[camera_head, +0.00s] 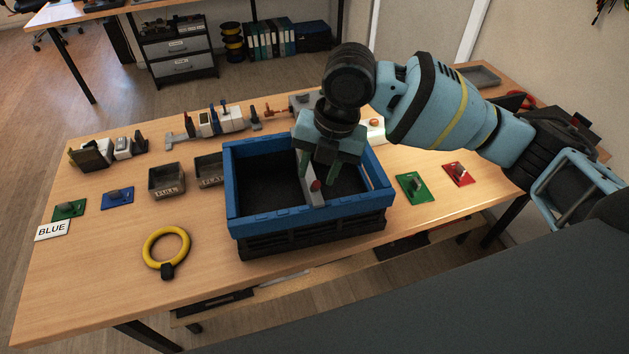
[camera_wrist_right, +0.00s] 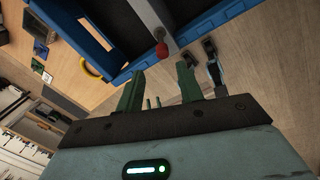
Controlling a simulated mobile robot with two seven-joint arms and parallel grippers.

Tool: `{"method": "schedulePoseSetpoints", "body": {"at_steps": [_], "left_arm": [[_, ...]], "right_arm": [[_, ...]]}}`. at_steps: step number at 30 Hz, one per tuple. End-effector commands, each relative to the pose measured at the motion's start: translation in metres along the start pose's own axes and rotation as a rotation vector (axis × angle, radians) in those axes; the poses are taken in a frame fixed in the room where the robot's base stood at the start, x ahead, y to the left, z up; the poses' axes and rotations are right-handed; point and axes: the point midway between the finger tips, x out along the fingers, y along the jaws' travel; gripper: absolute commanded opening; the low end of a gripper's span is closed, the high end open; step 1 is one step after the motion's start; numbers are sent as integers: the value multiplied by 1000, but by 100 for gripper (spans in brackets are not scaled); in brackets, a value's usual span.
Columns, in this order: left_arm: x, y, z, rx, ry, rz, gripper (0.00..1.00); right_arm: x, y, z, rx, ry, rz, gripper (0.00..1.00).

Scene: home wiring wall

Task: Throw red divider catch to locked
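A blue crate (camera_head: 300,216) with a black lower part stands on the wooden table. A grey divider (camera_head: 307,178) runs across its inside, and a small red catch (camera_head: 316,185) sits at the divider's near end. The catch also shows as a red knob in the right wrist view (camera_wrist_right: 162,49). My right gripper (camera_head: 321,170) hangs over the divider by the catch. Its green fingers (camera_wrist_right: 160,80) are spread apart with nothing held between them, and the red knob appears beyond their tips. Whether a finger touches the catch I cannot tell. My left gripper is out of view.
A yellow ring (camera_head: 166,251) lies left of the crate. Small trays (camera_head: 166,179) stand at its left. Green (camera_head: 413,187) and red (camera_head: 458,174) switch plates lie at its right. Several devices (camera_head: 215,121) line the back.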

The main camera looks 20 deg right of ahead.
Motion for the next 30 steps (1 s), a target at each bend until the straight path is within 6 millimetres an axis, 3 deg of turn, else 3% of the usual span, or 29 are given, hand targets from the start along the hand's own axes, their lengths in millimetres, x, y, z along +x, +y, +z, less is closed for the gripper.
{"method": "schedulePoseSetpoints", "body": {"at_steps": [5, 13, 30], "left_arm": [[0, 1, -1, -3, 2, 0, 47], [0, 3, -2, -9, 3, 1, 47], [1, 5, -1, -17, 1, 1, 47]], "right_arm": [[-19, -4, 11, -52, -11, -27, 37], [-18, -5, 12, -60, -9, -32, 37], [52, -7, 12, -58, -9, -31, 37]]}}
